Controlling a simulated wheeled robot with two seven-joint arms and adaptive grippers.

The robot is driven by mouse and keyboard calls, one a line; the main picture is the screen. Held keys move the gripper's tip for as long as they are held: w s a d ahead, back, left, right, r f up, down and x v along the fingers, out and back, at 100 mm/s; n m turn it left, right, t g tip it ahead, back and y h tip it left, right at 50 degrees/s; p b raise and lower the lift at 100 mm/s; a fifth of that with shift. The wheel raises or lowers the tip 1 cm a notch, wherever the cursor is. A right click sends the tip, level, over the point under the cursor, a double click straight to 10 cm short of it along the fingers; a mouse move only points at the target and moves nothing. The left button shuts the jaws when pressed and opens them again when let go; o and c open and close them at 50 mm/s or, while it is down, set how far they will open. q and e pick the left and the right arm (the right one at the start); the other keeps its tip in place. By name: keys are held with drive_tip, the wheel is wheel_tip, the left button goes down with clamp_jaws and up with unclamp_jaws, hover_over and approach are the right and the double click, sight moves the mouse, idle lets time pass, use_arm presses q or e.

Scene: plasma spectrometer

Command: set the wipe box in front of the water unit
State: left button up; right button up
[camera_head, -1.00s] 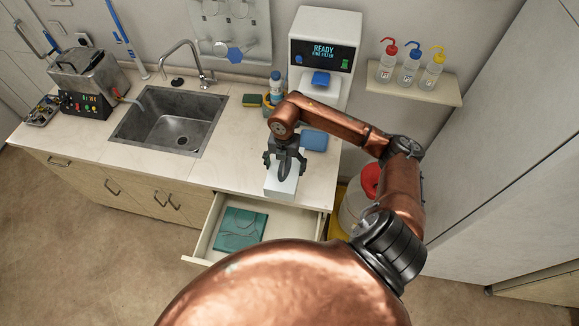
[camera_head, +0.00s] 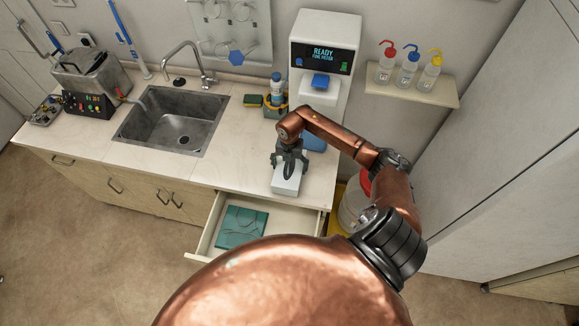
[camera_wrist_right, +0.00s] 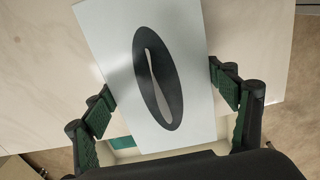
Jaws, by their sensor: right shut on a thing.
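The wipe box (camera_head: 286,186) is white with a black oval slot in its top. It is at the front right edge of the counter, above the open drawer side. My right gripper (camera_head: 289,163) is shut on it from above. In the wrist view, the box (camera_wrist_right: 100,28) lies between the two green-padded fingers. I cannot tell whether its underside touches the counter. The water unit (camera_head: 325,32) is a tall white machine with a lit dark display, at the back right of the counter. My arm partly hides the counter in front of it. My left gripper is not in view.
A blue object (camera_head: 315,141) lies between the unit and the gripper, partly behind my arm. A bottle (camera_head: 277,84) in a holder and a sponge (camera_head: 252,100) stand left of the unit. The drawer (camera_head: 205,240) is open, with a teal item inside. The sink (camera_head: 175,122) is left.

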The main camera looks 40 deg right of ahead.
sight(289, 167)
drive_tip(key=shift+f, duration=0.2)
drive_tip(key=o, duration=1.3)
drive_tip(key=shift+r, duration=0.1)
drive_tip(key=shift+r, duration=0.25)
wheel_tip(289, 167, up, 12)
drive_tip(key=b, duration=0.2)
drive_tip(key=shift+f+b, duration=0.15)
drive_tip(key=shift+b, duration=0.25)
